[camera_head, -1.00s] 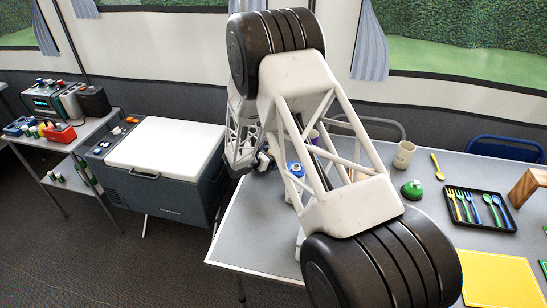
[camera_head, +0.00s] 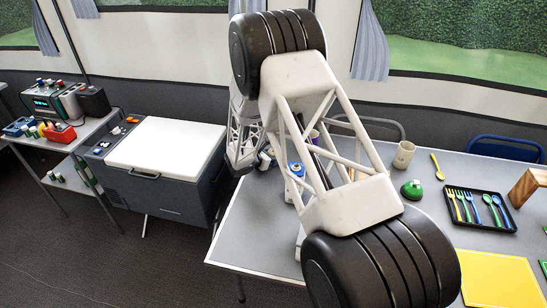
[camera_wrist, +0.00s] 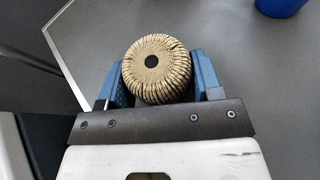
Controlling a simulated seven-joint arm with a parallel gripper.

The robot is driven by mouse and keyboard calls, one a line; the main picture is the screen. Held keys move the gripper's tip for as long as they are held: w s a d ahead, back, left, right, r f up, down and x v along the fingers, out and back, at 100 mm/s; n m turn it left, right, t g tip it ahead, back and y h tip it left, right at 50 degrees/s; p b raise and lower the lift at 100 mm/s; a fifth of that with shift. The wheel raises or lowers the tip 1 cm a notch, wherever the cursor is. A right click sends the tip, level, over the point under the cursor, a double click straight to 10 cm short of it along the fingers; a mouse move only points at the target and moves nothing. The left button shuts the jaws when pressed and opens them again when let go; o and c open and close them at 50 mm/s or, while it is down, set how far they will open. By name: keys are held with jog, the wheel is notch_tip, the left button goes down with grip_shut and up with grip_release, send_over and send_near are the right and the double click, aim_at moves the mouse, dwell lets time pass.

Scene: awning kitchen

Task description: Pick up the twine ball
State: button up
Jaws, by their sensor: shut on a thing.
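The twine ball (camera_wrist: 158,82) is tan and ribbed, with a dark round hole in its face. It shows in the wrist view, between the two blue fingers of my gripper (camera_wrist: 160,75). The fingers are shut on it, one on each side. The grey table top lies beyond and below it; the gap between ball and table cannot be judged. In the head view my arm hides the ball and the gripper's fingertips.
The grey table (camera_head: 245,225) carries a beige cup (camera_head: 404,154), a green-topped item (camera_head: 412,189), a yellow spoon (camera_head: 437,166), a black cutlery tray (camera_head: 479,222) and a yellow mat (camera_head: 500,280). A cooler (camera_head: 165,160) stands left of the table. A blue object (camera_wrist: 280,6) is at the wrist view's top right.

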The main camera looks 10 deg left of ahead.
jog(key=shift+c, duration=0.5)
jog(key=shift+r, duration=0.2)
jog(key=shift+r, duration=4.8)
